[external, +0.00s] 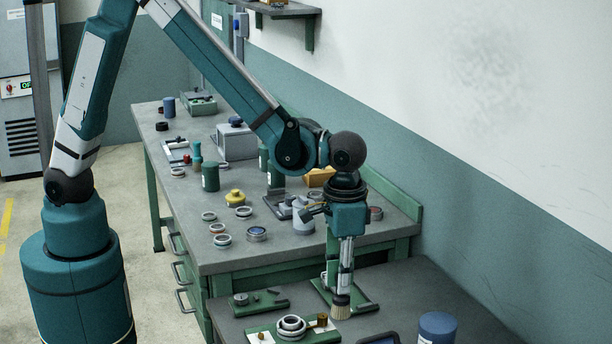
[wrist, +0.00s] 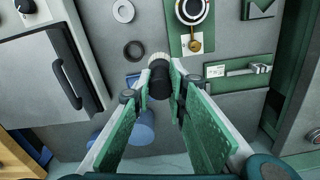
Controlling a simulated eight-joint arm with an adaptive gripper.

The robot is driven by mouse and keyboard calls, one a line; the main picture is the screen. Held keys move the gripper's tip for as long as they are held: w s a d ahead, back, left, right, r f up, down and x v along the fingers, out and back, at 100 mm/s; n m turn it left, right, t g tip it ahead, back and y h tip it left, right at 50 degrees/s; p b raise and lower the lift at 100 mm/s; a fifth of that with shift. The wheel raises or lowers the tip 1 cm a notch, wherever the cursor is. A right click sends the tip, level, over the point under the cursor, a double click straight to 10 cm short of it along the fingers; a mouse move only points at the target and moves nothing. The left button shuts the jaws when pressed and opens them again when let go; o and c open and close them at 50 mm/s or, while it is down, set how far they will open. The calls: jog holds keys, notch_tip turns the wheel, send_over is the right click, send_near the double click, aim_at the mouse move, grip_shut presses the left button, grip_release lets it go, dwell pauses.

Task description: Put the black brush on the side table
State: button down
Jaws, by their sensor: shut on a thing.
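My gripper (external: 343,288) points straight down over the nearer grey tabletop (external: 420,285), which looks like the side table. It is shut on the black brush (external: 342,299), whose pale bristles point down close to that surface. Whether the bristles touch it I cannot tell. In the wrist view my gripper (wrist: 168,85) has the dark body of the brush (wrist: 160,78) between its fingertips, with the whitish bristles beyond. The fingers hide part of the brush.
A green fixture with stacked rings (external: 291,326) lies left of the brush on the nearer tabletop. A blue-topped jar (external: 437,327) stands to the right. The long workbench (external: 190,228) behind carries rings, green canisters and other tools. A wall runs along the right.

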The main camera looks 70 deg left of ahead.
aim_at(341, 315)
dwell(0.3)
jog(key=shift+f, duration=3.15)
jog(key=shift+f, duration=1.85)
jog(key=shift+f+b, duration=0.2)
jog(key=shift+b, duration=0.2)
jog(key=c, duration=2.3)
grip_release()
jog(key=shift+r, duration=0.2)
jog(key=shift+r+p, duration=0.45)
jog(key=shift+r, duration=5.55)
